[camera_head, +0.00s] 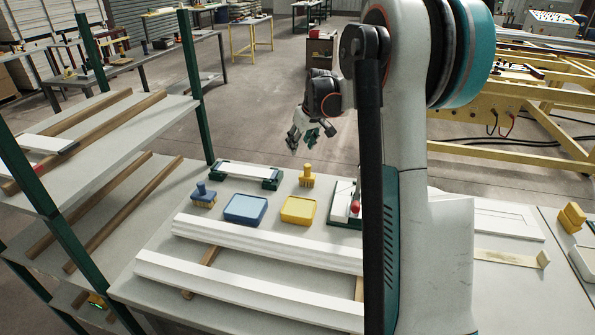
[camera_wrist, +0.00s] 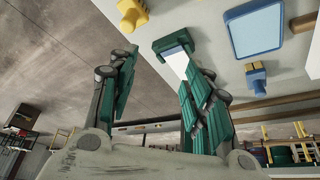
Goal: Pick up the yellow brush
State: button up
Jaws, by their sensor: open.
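The yellow brush (camera_head: 307,176) stands on the white worktable, handle up and bristles down, behind the yellow tray (camera_head: 298,211). It also shows at the top of the wrist view (camera_wrist: 131,14). My gripper (camera_head: 311,137) is open and empty, in the air beyond the table's far edge, above and apart from the brush. In the wrist view its two green fingers (camera_wrist: 152,68) are spread with nothing between them.
A blue brush (camera_head: 204,195) and a blue tray (camera_head: 245,209) stand to the left. A green-ended white block (camera_head: 248,172) lies behind them. White boards (camera_head: 260,242) lie in front. A green-posted shelf (camera_head: 90,130) rises at left. My arm hides part of the table's right.

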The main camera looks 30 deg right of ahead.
send_near(308, 165)
notch_tip(308, 165, up, 3)
jog(key=x, duration=0.5)
jog(key=s+b+x, duration=0.1)
jog(key=x, duration=0.2)
jog(key=shift+a+f, duration=0.35)
jog(key=shift+d+b+x, duration=0.15)
jog(key=shift+b+x, duration=0.3)
jog(key=shift+x, duration=0.9)
jog(key=shift+d+b+x, duration=0.15)
jog(key=shift+b+x, duration=0.25)
jog(key=shift+x, duration=0.9)
jog(key=shift+c, duration=0.6)
grip_shut()
